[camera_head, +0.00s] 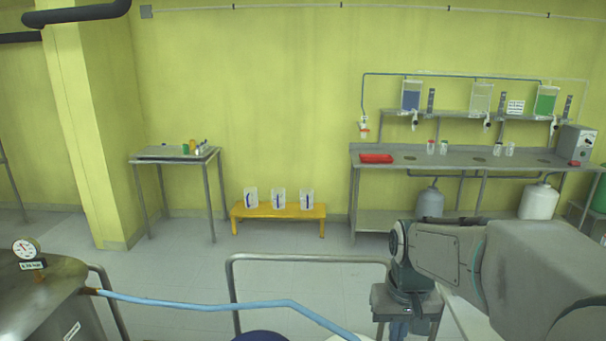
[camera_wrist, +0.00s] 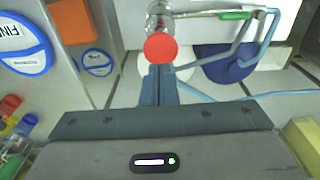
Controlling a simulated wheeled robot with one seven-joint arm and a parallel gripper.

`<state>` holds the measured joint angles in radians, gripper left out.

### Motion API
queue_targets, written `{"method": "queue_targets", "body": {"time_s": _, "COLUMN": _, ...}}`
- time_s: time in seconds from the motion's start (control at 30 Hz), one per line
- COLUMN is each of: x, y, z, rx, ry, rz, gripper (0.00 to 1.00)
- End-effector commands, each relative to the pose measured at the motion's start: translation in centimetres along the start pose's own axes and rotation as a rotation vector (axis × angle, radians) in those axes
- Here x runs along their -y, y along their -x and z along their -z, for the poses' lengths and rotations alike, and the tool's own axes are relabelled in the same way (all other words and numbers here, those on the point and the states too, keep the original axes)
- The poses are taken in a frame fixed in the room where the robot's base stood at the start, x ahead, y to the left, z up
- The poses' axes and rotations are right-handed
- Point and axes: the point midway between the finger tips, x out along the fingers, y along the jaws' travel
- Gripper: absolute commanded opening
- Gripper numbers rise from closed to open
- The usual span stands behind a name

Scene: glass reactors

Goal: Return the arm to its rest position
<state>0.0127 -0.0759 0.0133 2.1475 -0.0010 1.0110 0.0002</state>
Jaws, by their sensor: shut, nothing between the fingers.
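My arm (camera_head: 480,265) reaches in from the right in the head view, with its wrist bent downward. My gripper (camera_wrist: 158,72) shows in the wrist view with its two blue-grey fingers together and nothing between them. In the head view its lower end is partly cut off by the bottom edge.
A metal rail (camera_head: 300,258) and a blue hose (camera_head: 215,305) lie close to the arm. A steel vessel (camera_head: 45,300) stands at left. A steel bench (camera_head: 460,157) and yellow stool (camera_head: 278,211) stand by the wall. Open floor lies between.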

Motion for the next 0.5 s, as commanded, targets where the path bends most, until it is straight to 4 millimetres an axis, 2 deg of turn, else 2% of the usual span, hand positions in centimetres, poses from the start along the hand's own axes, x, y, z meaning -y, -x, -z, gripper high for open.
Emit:
{"method": "queue_targets", "body": {"time_s": 0.1, "x": 0.0, "y": 1.5, "z": -3.0, "rx": -0.07, "ry": 0.001, "rz": -0.002, "gripper": 0.0}}
{"method": "queue_targets", "body": {"time_s": 0.3, "x": 0.0, "y": 2.6, "z": -7.6, "rx": -0.174, "ry": 0.003, "rz": -0.002, "gripper": 0.0}}
{"method": "queue_targets", "body": {"time_s": 0.5, "x": 0.0, "y": 2.6, "z": -10.6, "rx": -0.246, "ry": 0.005, "rz": -0.002, "gripper": 0.0}}
